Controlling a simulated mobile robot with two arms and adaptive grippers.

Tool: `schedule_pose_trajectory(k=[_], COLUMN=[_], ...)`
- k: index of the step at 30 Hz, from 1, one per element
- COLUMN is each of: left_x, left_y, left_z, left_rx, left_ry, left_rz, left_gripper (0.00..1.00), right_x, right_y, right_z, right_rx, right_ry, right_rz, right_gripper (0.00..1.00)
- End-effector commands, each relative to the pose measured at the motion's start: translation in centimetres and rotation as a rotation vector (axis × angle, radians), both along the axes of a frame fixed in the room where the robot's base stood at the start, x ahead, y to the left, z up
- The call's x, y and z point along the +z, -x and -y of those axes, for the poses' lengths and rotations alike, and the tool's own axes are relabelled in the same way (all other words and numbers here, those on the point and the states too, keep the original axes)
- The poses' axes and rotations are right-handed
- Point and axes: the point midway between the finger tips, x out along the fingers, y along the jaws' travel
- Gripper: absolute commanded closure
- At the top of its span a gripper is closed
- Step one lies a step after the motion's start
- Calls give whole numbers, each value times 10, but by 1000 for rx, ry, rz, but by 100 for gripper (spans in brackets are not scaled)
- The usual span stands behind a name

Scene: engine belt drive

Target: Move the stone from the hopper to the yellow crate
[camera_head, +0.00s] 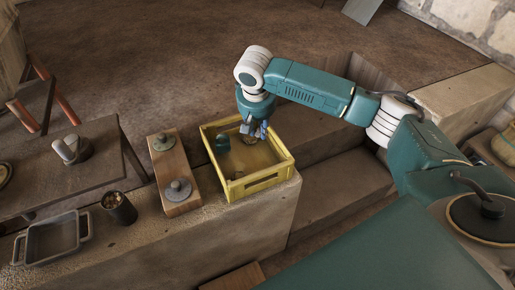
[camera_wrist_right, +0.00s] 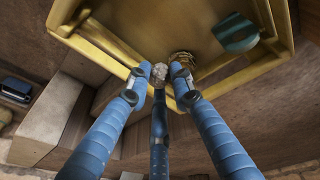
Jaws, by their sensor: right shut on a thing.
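The yellow crate (camera_head: 262,184) stands open on the stone ledge in the middle of the head view; its inside also shows in the right wrist view (camera_wrist_right: 160,25). My right gripper (camera_head: 254,132) points down into the crate near its back wall. Its blue fingers are closed around a small pale grey stone (camera_wrist_right: 159,72), which the head view barely shows. I cannot tell whether the stone touches the crate floor. I cannot make out which thing is the hopper. My left gripper is not in view.
A teal object (camera_head: 222,144) and a brownish round item (camera_wrist_right: 184,62) are in the crate. Left of it lie a wooden board (camera_head: 171,165) with two lidded knobs, a dark cup (camera_head: 119,208) and a metal tray (camera_head: 53,238).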

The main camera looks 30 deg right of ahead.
Motion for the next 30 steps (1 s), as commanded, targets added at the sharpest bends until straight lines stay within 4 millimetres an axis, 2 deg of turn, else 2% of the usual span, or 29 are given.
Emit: schedule_pose_trajectory(k=[1,4,11,18,30], left_x=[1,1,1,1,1], left_y=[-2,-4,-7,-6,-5], left_z=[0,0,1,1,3], left_rx=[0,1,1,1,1], left_ry=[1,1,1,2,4], left_rz=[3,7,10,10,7], left_gripper=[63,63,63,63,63], right_x=[-13,-32,-53,-87,-93], right_y=[1,1,0,0,0], right_z=[0,0,-1,-1,-1], right_rx=[-1,0,1,0,0], right_ry=[1,0,0,0,-1], right_rz=[-2,-2,-1,0,0], right_gripper=[100,100,100,100,100])
